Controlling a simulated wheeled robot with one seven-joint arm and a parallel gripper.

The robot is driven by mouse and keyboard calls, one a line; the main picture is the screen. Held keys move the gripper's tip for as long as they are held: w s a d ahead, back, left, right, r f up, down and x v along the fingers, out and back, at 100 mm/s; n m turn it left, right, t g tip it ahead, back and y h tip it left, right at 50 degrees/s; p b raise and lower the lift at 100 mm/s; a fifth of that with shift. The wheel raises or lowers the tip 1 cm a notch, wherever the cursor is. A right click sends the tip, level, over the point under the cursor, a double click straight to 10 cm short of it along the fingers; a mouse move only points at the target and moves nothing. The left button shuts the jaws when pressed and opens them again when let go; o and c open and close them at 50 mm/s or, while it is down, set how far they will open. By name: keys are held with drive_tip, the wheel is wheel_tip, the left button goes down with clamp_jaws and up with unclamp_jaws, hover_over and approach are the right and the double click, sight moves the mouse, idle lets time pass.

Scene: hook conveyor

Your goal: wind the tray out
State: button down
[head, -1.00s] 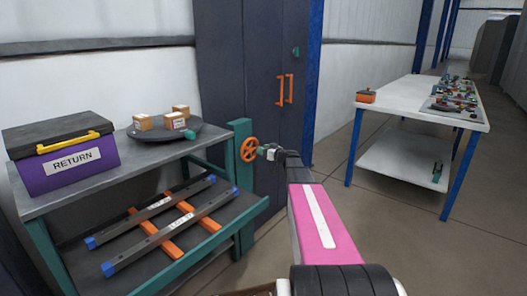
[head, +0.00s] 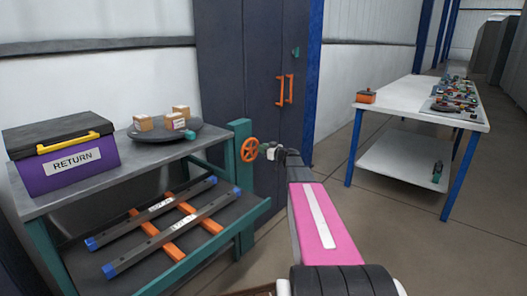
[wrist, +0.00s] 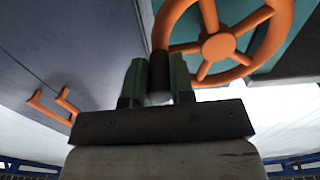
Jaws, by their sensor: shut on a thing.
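The orange handwheel (head: 249,149) is on the teal post at the right end of the shelf unit. It also fills the top of the wrist view (wrist: 218,45). My gripper (head: 263,150) is at the wheel's right side. In the wrist view, its green fingers (wrist: 157,80) are shut on the wheel's dark handle (wrist: 159,72), which stands out from the rim. The lower dark tray (head: 226,206) with a teal front edge carries two dark rails (head: 165,236) with blue ends, lying across orange bars (head: 172,248).
A purple RETURN box (head: 80,165) and a dark round plate (head: 150,136) with small cartons stand on the upper shelf. A dark cabinet (head: 235,75) with orange handles is behind the wheel. A white table (head: 400,98) stands at right, with clear floor between.

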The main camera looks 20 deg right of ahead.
sight(254, 140)
wheel_tip(254, 140, up, 2)
drive_tip(key=n, duration=0.3)
drive_tip(key=shift+s+a+n, duration=0.15)
drive_tip(key=shift+n, duration=0.15)
drive_tip(key=n, duration=0.1)
drive_tip(key=r+n, duration=0.1)
drive_tip(key=n, duration=0.1)
drive_tip(key=shift+s+a+r+n, duration=0.3)
drive_tip(key=shift+a, duration=0.1)
drive_tip(key=n, duration=0.1)
drive_tip(key=a+r+n, duration=0.1)
drive_tip(key=n, duration=0.1)
drive_tip(key=shift+s+r, duration=0.1)
drive_tip(key=shift+s, duration=0.3)
drive_tip(key=shift+s+a+r+n, duration=0.2)
drive_tip(key=shift+a+n, duration=0.1)
drive_tip(key=shift+n, duration=0.6)
drive_tip(key=shift+s+a+r+n, duration=0.2)
drive_tip(key=shift+a+n, duration=0.1)
drive_tip(key=shift+n, duration=0.6)
drive_tip(key=c, duration=1)
unclamp_jaws()
drive_tip(key=v, duration=1)
drive_tip(key=shift+s+d+f, duration=0.1)
drive_tip(key=shift+s+d, duration=0.1)
drive_tip(key=shift+s, duration=0.1)
